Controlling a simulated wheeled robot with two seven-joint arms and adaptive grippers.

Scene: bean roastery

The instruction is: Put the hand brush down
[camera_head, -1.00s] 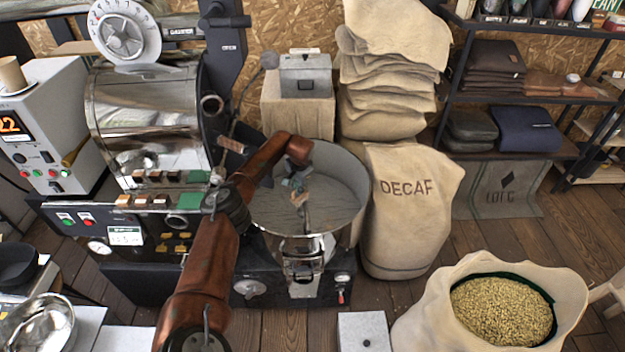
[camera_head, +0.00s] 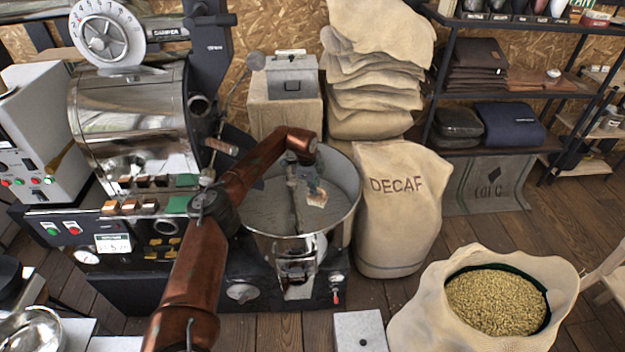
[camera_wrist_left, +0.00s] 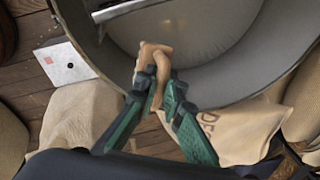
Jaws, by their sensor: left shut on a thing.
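The hand brush (camera_head: 317,199) shows as a small tan wooden piece at my left gripper (camera_head: 309,183), over the round metal cooling pan (camera_head: 256,206) of the roaster. In the left wrist view, my left gripper (camera_wrist_left: 158,94) has its green and black fingers shut on the tan brush (camera_wrist_left: 153,58). The grey pan (camera_wrist_left: 222,92) fills much of the upper part of that view. I cannot make out bristles, or whether the brush touches the pan. My right gripper is in neither view.
A sack marked DECAF (camera_head: 398,220) stands close to the pan's right side. An open sack of beans (camera_head: 420,318) is at the lower right. The roaster drum (camera_head: 135,115) stands left of the pan. Wooden floor lies clear right of the DECAF sack.

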